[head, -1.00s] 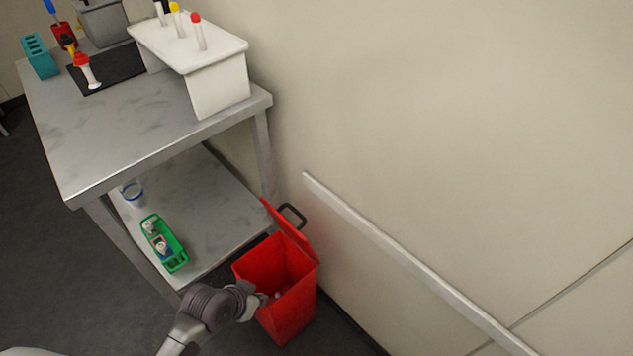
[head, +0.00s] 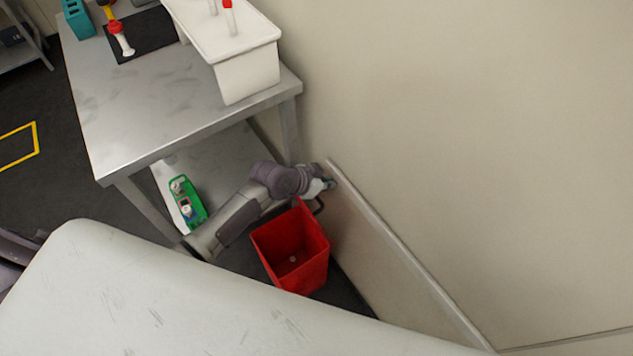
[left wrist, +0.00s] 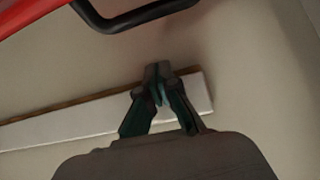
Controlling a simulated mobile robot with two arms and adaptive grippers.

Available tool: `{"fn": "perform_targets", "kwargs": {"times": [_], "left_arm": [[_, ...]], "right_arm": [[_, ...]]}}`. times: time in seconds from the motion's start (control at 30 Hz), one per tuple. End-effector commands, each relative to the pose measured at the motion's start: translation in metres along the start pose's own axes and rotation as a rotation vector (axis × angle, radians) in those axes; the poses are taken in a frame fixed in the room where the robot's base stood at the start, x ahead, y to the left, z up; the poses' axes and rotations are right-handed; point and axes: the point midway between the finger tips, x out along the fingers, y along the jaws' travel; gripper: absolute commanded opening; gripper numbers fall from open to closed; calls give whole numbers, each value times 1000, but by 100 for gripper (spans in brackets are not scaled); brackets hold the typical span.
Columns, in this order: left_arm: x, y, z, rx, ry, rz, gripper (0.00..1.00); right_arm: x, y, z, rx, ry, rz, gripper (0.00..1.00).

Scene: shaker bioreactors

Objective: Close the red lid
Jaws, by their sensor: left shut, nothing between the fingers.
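The black lid handle (head: 319,206) shows just below my left gripper (head: 330,184), which is near the wall. In the left wrist view the lid (left wrist: 28,14) and handle (left wrist: 135,18) are at the top, apart from the shut, empty fingertips (left wrist: 158,72).
The wall with a white rail (head: 400,251) runs close behind the bin and leaves little room there.

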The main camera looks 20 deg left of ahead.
Motion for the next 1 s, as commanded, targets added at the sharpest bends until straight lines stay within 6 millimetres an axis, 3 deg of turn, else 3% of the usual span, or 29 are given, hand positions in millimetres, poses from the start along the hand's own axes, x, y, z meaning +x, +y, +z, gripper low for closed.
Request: {"fn": "perform_targets", "kwargs": {"times": [0.03,0.1,0.33,1.0], "left_arm": [[12,1,0,-1,0,2,0],[2,0,15,-2,-5,0,0],[-6,0,36,1,-2,-1,0],[-4,0,38,1,15,0,0]], "right_arm": [[3,0,0,0,0,0,0],[-2,0,0,0,0,0,0],[-4,0,0,0,-1,0,0],[2,0,0,1,0,0,0]]}}
